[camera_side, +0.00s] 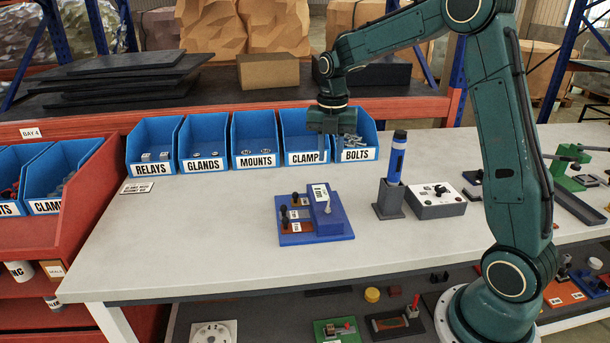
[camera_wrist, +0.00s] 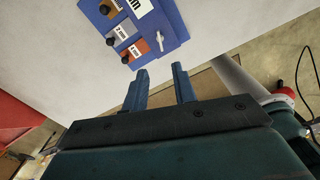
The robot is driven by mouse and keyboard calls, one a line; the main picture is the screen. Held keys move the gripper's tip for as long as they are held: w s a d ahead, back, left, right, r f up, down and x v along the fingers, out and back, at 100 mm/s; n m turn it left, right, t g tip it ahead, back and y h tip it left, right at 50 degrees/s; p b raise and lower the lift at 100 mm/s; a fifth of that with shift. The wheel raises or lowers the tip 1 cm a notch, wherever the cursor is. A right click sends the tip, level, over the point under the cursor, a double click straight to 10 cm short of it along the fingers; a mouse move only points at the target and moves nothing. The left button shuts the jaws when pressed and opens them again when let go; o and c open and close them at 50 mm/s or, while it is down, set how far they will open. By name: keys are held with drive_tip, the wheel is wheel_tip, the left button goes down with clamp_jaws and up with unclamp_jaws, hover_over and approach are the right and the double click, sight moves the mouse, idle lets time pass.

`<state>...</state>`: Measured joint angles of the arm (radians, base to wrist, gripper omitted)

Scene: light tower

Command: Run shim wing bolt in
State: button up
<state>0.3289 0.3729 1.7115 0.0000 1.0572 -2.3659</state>
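A blue fixture (camera_side: 318,228) sits on the middle of the grey bench and also shows at the top of the wrist view (camera_wrist: 128,52). Its raised blue block (camera_side: 320,205) carries a white label. A small silver wing bolt (camera_side: 327,208) stands in this block and shows in the wrist view (camera_wrist: 160,41); how deep it sits I cannot tell. My gripper (camera_side: 332,157) is above the bench, behind the fixture and in front of the clamp and bolts bins. In the wrist view its two blue fingers (camera_wrist: 161,80) are apart with nothing between them.
Blue labelled bins line the bench's back edge; the bolts bin (camera_side: 366,143) holds metal bolts. A blue-and-black tool (camera_side: 397,158) stands upright in a dark holder (camera_side: 390,203), right of the fixture. Beside it is a white-topped switch box (camera_side: 435,207).

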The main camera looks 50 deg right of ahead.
sight(328, 203)
wheel_tip(328, 203, down, 14)
drive_tip(key=shift+r, duration=0.15)
idle(0.7)
clamp_jaws()
